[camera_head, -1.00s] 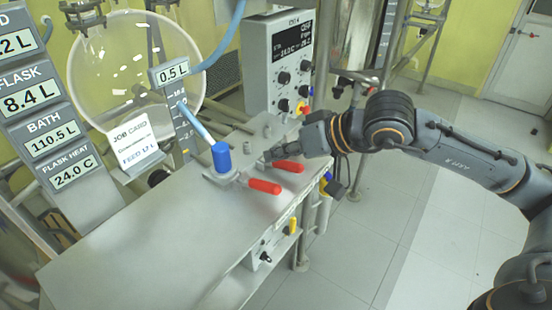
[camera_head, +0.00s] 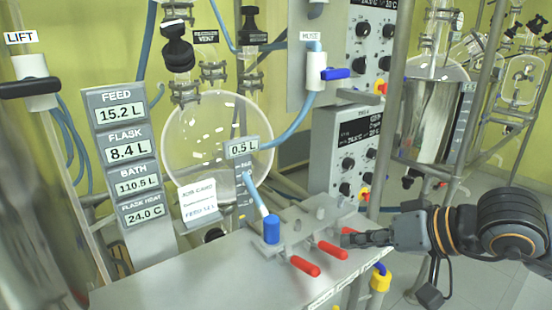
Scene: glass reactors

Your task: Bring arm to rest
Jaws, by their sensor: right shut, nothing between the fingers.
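My right gripper (camera_head: 348,240) comes in from the right in the head view. Its fingers are shut and empty, pointing left, just beside the valve block (camera_head: 310,227) on the steel bench. Two red-handled levers, a left one (camera_head: 305,266) and a middle one (camera_head: 333,250), stick out of the block toward me. A third red lever (camera_head: 348,231) shows partly behind the fingertips; whether the fingers touch it I cannot tell. My left gripper is not in view.
Behind are a round glass flask (camera_head: 190,150), a display column (camera_head: 127,165) and control boxes (camera_head: 345,150). A steel post (camera_head: 388,130) rises behind the gripper. Floor at the lower right is open.

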